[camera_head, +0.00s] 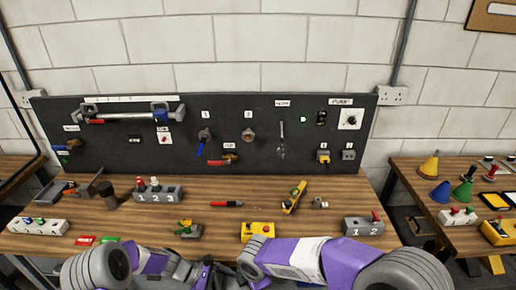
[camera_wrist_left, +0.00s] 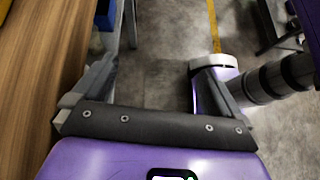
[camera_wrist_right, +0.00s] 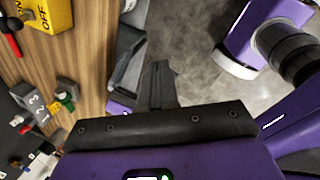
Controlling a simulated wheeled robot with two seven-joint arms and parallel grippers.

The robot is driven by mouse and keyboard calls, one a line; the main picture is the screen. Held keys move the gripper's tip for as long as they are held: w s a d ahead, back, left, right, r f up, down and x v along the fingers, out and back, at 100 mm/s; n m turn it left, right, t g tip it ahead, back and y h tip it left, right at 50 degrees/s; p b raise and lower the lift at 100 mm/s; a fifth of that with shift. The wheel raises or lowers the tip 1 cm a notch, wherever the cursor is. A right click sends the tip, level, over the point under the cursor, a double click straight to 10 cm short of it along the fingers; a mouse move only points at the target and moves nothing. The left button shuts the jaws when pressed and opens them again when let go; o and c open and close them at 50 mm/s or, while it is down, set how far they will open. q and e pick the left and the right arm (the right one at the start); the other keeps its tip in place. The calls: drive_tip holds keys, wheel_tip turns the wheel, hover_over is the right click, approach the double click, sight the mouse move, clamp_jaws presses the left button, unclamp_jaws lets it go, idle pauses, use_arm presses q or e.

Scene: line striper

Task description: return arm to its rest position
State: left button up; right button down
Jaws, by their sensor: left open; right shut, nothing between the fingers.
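Both of my arms lie folded inward along the bottom of the head view, in front of the bench's near edge. My left gripper (camera_wrist_left: 163,78) is open and empty in the left wrist view, with floor between its spread fingers and the bench edge to the left. My right gripper (camera_wrist_right: 159,82) is shut with nothing in it, beside the bench edge and above the floor. In the head view the two grippers are close together at the bottom centre, and their fingers are partly hidden.
The wooden bench (camera_head: 130,226) holds a yellow switch box (camera_head: 257,231), a grey 1-2-3 box (camera_head: 158,194), a grey 1-2 box (camera_head: 362,227) and a red marker (camera_head: 226,204). A dark panel (camera_head: 270,110) with tools stands behind. A side table (camera_head: 420,180) is at right.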

use_arm(q)
drive_tip(key=s+f+m+y, duration=0.3)
drive_tip(key=s+f+m, duration=0.3)
drive_tip(key=s, duration=0.3)
drive_tip(key=s+f+m+t+y, duration=0.1)
drive_tip(key=s+f+m+y, duration=0.2)
drive_tip(key=s+f+m, duration=0.3)
drive_tip(key=s+m, duration=0.2)
drive_tip(key=s, duration=0.2)
drive_tip(key=shift+s+d+f+t+y, duration=0.15)
drive_tip(key=shift+d+f+t+y, duration=0.15)
drive_tip(key=shift+d+f, duration=0.1)
use_arm(e)
drive_tip(key=s+d+f+m+y, duration=0.1)
drive_tip(key=s+d+f+m, duration=0.2)
drive_tip(key=s+f+m, duration=0.2)
drive_tip(key=s+d+f+m+g+y, duration=0.1)
drive_tip(key=s+d+f+m, duration=0.3)
drive_tip(key=f+m, duration=0.7)
drive_tip(key=s+d+f+m+g+y, duration=0.1)
drive_tip(key=s+d+f+m, duration=0.3)
drive_tip(key=s+f+m, duration=0.3)
drive_tip(key=f+m, duration=0.1)
drive_tip(key=m, duration=0.2)
drive_tip(key=shift+d+f, duration=0.25)
drive_tip(key=shift+f, duration=0.05)
